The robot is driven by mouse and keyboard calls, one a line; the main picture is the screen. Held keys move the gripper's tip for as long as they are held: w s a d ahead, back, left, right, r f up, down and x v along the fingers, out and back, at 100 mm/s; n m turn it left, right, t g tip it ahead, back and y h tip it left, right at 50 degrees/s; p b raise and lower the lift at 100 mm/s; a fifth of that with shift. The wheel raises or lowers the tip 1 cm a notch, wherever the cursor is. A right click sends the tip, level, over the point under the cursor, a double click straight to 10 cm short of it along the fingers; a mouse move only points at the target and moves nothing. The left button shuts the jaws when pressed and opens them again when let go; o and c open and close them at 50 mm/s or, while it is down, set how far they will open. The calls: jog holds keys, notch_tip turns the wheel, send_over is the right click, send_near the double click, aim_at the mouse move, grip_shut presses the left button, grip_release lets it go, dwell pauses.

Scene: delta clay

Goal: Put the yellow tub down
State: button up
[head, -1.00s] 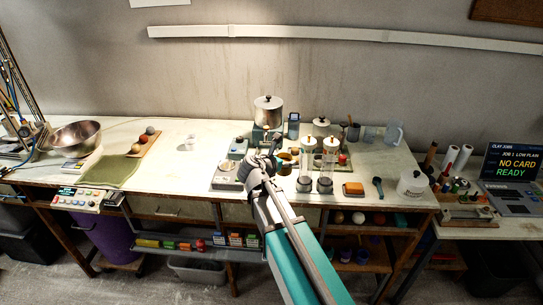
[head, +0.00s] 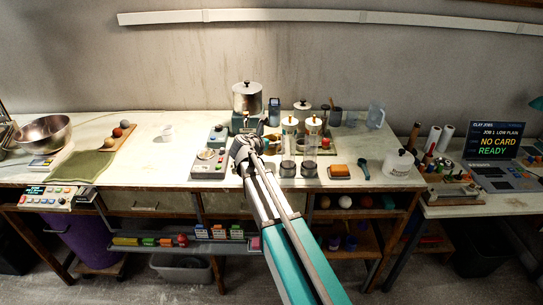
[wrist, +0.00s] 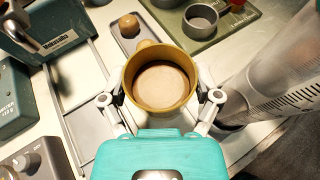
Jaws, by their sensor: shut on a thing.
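The yellow tub (wrist: 160,86) is a round ochre cup, open at the top and seemingly empty, with a tan inside bottom. In the wrist view my gripper (wrist: 162,97) is shut on it, one finger on each side of its wall. In the head view my gripper (head: 246,148) is over the bench near the small scale; the tub is mostly hidden there. The tub's underside is hidden, so I cannot tell whether it touches the surface.
The white bench (head: 190,140) has bare room left of my gripper. A green mat (wrist: 218,25) with a grey cup (wrist: 200,19) lies beyond. A scale (head: 208,162) is left.

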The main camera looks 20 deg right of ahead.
aim_at(271, 149)
jog(key=shift+w+d+f+b, duration=0.3)
jog(key=shift+w+f+b, duration=0.2)
jog(key=shift+f, duration=0.25)
jog(key=shift+w, duration=0.1)
jog(key=shift+w+d+f+b, duration=0.1)
jog(key=shift+w+f+b, duration=0.2)
jog(key=shift+f+b, duration=1.65)
jog(key=shift+f, duration=0.05)
jog(key=shift+f, duration=0.1)
jog(key=o, duration=1.1)
jog(key=shift+c, duration=0.2)
